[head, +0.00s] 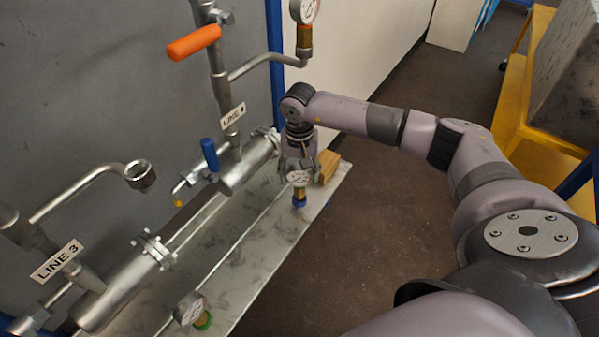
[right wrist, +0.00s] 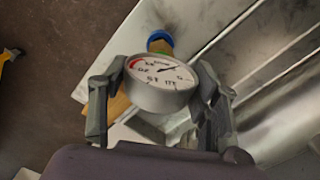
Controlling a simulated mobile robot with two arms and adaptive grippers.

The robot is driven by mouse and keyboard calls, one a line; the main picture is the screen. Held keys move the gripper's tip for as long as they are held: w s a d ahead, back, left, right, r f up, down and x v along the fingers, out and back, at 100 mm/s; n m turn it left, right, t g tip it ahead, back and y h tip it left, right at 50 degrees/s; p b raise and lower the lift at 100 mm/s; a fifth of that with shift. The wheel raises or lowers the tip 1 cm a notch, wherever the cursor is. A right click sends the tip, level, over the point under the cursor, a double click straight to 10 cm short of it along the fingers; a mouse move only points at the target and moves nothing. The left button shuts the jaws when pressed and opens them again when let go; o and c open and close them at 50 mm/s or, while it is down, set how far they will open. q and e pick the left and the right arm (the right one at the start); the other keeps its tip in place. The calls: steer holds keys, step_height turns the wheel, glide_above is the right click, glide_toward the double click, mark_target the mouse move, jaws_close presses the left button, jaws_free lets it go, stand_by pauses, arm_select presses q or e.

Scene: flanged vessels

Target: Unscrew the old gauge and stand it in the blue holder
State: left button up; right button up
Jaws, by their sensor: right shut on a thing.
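The gauge (head: 299,178) has a white dial with a red arc and a brass stem. My right gripper (head: 298,168) is shut on its round case, one finger on each side, as the right wrist view also shows (right wrist: 163,85). The gauge is upright, with its stem end at the blue holder (head: 299,202) on the shelf. In the right wrist view the blue holder (right wrist: 160,38) shows just beyond the brass stem. I cannot tell whether the stem is fully seated. The LINE 3 side pipe ends in an empty socket (head: 140,175). My left gripper is out of view.
A wooden block (head: 328,166) lies beside my right gripper. LINE 4 carries a mounted gauge (head: 304,10), an orange-handled valve (head: 194,43) and a blue-handled valve (head: 209,154).

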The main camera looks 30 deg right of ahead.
steer(key=shift+f+b, duration=0.75)
steer(key=shift+f, duration=0.2)
steer(key=o, duration=1.3)
steer(key=shift+o, duration=0.2)
step_height(320, 180, up, 12)
steer(key=shift+r, duration=0.1)
